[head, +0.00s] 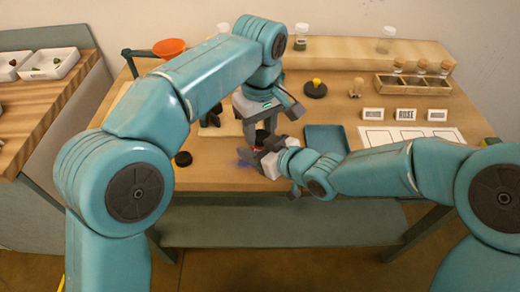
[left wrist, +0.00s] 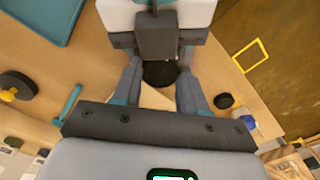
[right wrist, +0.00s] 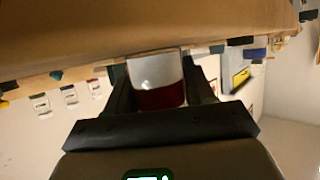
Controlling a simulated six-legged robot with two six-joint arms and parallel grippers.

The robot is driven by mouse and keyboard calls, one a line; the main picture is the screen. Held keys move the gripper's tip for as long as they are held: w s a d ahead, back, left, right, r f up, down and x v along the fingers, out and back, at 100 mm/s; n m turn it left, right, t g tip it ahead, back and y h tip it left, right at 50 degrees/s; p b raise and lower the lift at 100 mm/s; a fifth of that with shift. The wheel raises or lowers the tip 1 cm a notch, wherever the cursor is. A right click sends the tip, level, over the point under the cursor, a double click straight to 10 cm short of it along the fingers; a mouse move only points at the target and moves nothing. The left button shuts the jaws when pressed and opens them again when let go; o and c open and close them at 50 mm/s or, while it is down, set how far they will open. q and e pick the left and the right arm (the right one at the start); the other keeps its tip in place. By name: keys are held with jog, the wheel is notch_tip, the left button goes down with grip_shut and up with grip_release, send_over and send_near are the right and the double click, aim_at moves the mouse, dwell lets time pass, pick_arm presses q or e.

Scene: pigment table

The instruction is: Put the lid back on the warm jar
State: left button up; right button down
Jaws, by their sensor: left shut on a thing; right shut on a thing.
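My left gripper (head: 262,131) is shut on a black lid (left wrist: 160,73), a dark round disc between its fingers in the left wrist view. My right gripper (head: 258,160) is shut on a clear jar (right wrist: 157,80) with dark red contents, seen between its fingers in the right wrist view. In the head view the two grippers are close together over the table's front, the left one just above the right one. The jar is mostly hidden there by the right gripper. I cannot tell whether the lid touches the jar.
A loose black lid (head: 182,158) lies left of the grippers. A blue tray (head: 327,139) lies close on the right, before name cards (head: 406,115) and a wooden box with corked jars (head: 412,86).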

pick_arm(q)
jog(key=shift+m, duration=0.3)
jog(key=o, duration=1.2)
jog(key=shift+c, duration=0.2)
jog(key=shift+r, duration=2.25)
jog(key=shift+c, duration=0.5)
